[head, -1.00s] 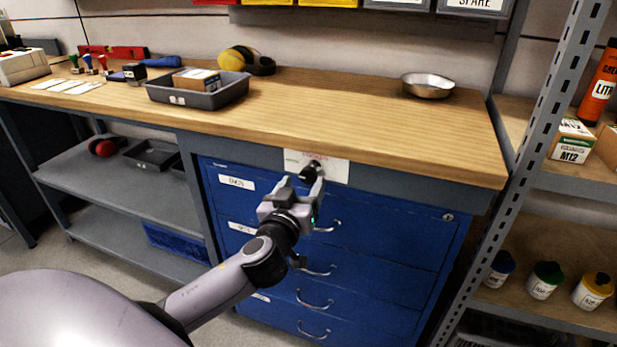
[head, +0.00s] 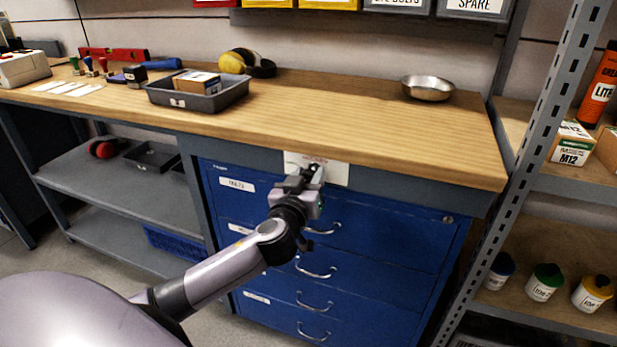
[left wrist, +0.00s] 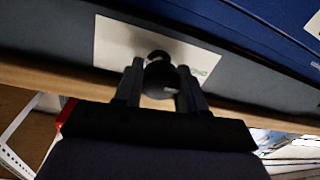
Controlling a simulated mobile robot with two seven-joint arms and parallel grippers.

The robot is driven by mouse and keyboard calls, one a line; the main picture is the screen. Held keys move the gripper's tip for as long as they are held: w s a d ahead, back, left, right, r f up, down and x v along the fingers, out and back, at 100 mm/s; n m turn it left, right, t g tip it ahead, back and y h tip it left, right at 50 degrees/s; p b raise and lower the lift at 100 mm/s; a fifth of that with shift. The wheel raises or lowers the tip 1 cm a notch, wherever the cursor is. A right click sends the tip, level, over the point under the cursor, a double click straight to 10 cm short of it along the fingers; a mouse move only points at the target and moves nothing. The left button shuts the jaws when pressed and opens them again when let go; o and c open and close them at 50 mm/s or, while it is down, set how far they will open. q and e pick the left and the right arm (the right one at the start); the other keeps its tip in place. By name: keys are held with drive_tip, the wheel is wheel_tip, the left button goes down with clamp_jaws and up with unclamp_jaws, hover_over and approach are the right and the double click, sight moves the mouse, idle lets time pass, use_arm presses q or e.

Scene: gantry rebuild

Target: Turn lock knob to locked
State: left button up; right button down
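The black lock knob (left wrist: 161,80) stands out from a white label plate (head: 333,172) on the bench's front edge, above the blue drawers. In the left wrist view the plate (left wrist: 115,45) is behind the knob, and its lettering is mostly covered or unreadable. My left gripper (head: 311,176) is at the plate and hides most of the knob in the head view. In the left wrist view its two fingers (left wrist: 160,86) flank the knob closely, with no clear gap, and look shut on it. Which setting the knob points to cannot be read. My right gripper is not in view.
The blue drawer cabinet (head: 390,235) with several metal handles is just below my left gripper. The wooden bench top (head: 330,110) above holds a grey tray (head: 215,100) and a metal bowl (head: 428,88). A metal shelf post (head: 545,130) stands at right.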

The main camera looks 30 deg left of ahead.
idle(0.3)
use_arm(q)
drive_tip(key=m, duration=0.8)
drive_tip(key=shift+t, duration=0.3)
drive_tip(key=m, duration=0.5)
drive_tip(key=shift+d+m+h+p, duration=0.1)
drive_tip(key=shift+m+h+p, duration=0.2)
drive_tip(key=shift+h, duration=0.1)
drive_tip(key=m+p, duration=0.1)
drive_tip(key=m, duration=0.3)
drive_tip(key=shift+f, duration=0.1)
drive_tip(key=shift+m, duration=0.5)
drive_tip(key=shift+t+h, duration=0.3)
